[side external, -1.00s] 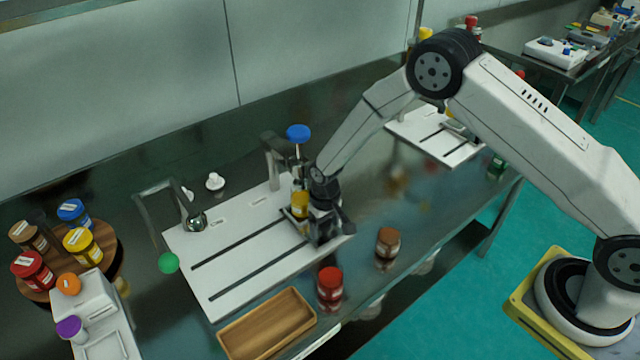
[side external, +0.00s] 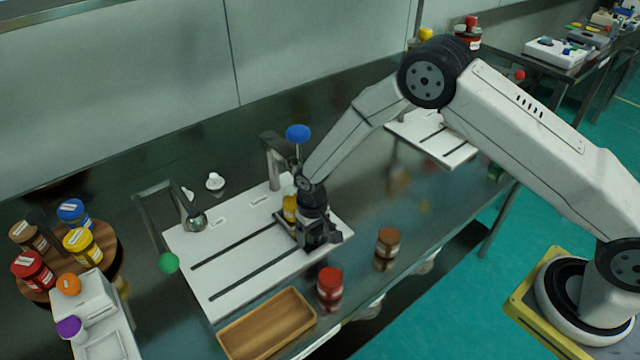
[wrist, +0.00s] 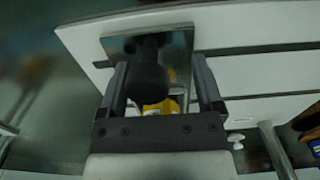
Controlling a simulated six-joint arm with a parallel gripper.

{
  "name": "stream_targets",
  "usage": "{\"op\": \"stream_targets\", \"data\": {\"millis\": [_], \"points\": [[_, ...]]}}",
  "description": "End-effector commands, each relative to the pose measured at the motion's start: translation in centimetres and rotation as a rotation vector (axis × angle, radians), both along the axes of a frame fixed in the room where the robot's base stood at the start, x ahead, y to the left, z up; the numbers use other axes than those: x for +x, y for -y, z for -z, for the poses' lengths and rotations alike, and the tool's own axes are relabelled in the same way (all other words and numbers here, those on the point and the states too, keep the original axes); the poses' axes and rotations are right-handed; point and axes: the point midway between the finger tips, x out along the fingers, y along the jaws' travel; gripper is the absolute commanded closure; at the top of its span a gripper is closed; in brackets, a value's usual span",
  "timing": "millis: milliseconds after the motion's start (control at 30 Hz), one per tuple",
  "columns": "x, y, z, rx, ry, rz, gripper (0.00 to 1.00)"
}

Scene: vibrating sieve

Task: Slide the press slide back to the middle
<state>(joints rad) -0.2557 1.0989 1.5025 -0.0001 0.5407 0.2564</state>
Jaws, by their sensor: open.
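The press slide (wrist: 120,45) is a small metal plate on the white slotted board (side external: 225,295). In the side view it sits towards the right end of the two dark slots, mostly hidden by my gripper (side external: 316,240). A dark upright knob (wrist: 149,80) stands on the plate. In the wrist view my gripper (wrist: 161,72) is open, with one finger on each side of the knob; I cannot tell whether either finger touches it. A yellow jar (side external: 290,208) is at the slide, just left of my gripper, and partly hidden behind the knob in the wrist view.
The press column with a blue knob (side external: 298,132) stands behind the slide. A spout (side external: 194,218) and a green knob (side external: 168,263) are at the board's left. A wooden tray (side external: 265,325), red jar (side external: 330,288) and brown jar (side external: 387,247) stand in front. The slots left of the slide are clear.

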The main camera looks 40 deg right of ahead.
Motion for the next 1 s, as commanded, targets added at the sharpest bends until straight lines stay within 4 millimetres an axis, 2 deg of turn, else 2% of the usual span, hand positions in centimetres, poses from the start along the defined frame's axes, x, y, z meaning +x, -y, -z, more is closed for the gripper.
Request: {"op": "stream_targets", "data": {"millis": [1000], "points": [[0.0, -4.4, 0.0, 0.000, 0.000, -0.002, 0.18]]}}
